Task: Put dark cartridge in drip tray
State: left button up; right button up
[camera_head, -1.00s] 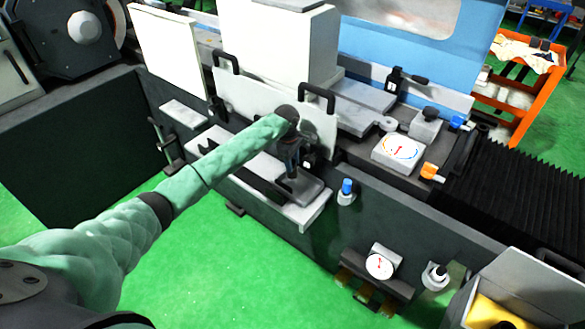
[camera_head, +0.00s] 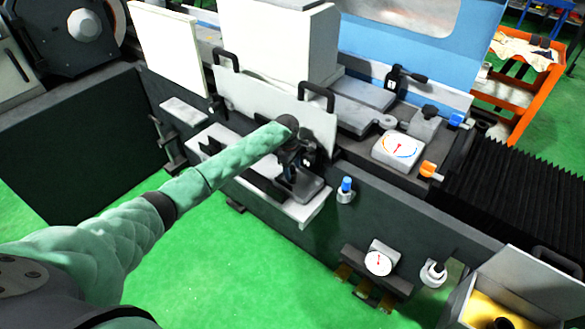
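My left arm reaches from the lower left to the tray on the machine's front. My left gripper (camera_head: 288,172) points down over the right part of that grey tray (camera_head: 310,213), which looks like the drip tray. A dark flat piece lies in the tray at the gripper, and another dark piece (camera_head: 262,183) shows to its left. I cannot tell which is the dark cartridge. The fingers are small and dark, partly hidden by my wrist, so their opening cannot be made out. My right gripper is not in view.
A white panel with black handles (camera_head: 318,92) stands just behind the tray. A blue-capped knob (camera_head: 346,187) is to the right. A dial gauge (camera_head: 379,259) and an open box with yellow inside (camera_head: 486,312) are lower right. Green floor (camera_head: 235,275) is clear in front.

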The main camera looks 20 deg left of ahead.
pick_arm(q)
jog(key=shift+r, duration=0.25)
jog(key=r, duration=0.1)
jog(key=r+b, duration=0.1)
jog(key=r, duration=0.1)
jog(key=r+b, duration=0.1)
jog(key=r, duration=0.1)
jog(key=shift+w+a+r, duration=0.1)
jog(key=shift+a+r, duration=0.05)
jog(key=shift+a, duration=0.15)
notch_tip(320, 180, up, 6)
jog(key=b, duration=0.1)
jog(key=shift+a+r+b, duration=0.2)
jog(key=shift+a+b, duration=0.2)
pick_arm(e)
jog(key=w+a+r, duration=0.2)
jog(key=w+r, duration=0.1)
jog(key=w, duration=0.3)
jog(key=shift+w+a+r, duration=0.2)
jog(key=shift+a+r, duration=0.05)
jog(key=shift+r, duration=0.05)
